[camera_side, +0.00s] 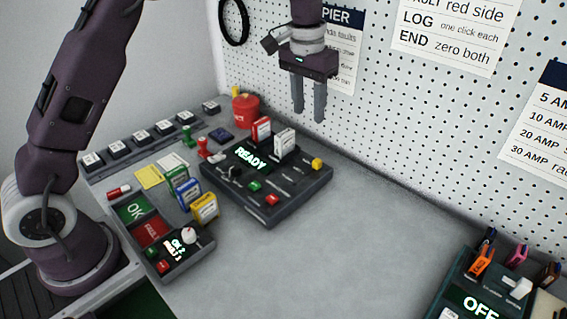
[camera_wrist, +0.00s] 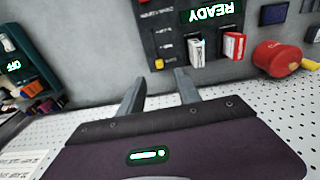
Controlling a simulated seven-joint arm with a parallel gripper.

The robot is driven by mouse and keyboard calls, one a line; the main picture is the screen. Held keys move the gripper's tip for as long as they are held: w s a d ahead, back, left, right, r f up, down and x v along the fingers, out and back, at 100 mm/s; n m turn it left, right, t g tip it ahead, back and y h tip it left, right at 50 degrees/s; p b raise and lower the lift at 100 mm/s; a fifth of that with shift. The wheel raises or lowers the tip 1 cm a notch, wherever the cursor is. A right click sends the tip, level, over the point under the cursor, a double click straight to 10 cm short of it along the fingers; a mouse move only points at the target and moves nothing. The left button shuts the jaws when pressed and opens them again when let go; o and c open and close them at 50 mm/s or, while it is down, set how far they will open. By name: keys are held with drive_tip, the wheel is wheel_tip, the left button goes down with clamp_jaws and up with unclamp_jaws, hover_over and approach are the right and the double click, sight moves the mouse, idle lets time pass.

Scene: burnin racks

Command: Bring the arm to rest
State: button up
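My gripper (camera_side: 308,108) hangs in the air in front of the pegboard, above and behind the READY rack, with its fingers pointing down. Its two grey fingers are apart with nothing between them, also in the wrist view (camera_wrist: 158,92). The dark rack (camera_side: 290,203) shows a lit READY sign. A white module (camera_side: 284,142) and a red-and-white module (camera_side: 261,130) stand upright at its back edge. Both also show in the wrist view, the white one (camera_wrist: 196,48) and the red one (camera_wrist: 233,47). My gripper touches none of them.
A second rack (camera_side: 438,303) with an OFF sign stands at the lower right, with several coloured clips behind it. A small panel (camera_side: 190,262) and green, blue and yellow modules stand at left. A red canister (camera_side: 246,110) is behind the READY rack. The middle bench (camera_side: 345,250) is clear.

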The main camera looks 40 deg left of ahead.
drive_tip(key=s+a+r+t, duration=0.1)
drive_tip(key=s+r, duration=0.5)
drive_tip(key=s, duration=0.3)
drive_tip(key=s+r+t, duration=0.2)
drive_tip(key=s+r, duration=0.3)
drive_tip(key=s, duration=0.4)
drive_tip(key=s+f, duration=0.2)
drive_tip(key=s, duration=0.6)
drive_tip(key=s+a+f+t, duration=0.1)
drive_tip(key=s+f, duration=0.1)
drive_tip(key=s, duration=0.6)
drive_tip(key=shift+f+t, duration=0.25)
drive_tip(key=shift+t, duration=0.05)
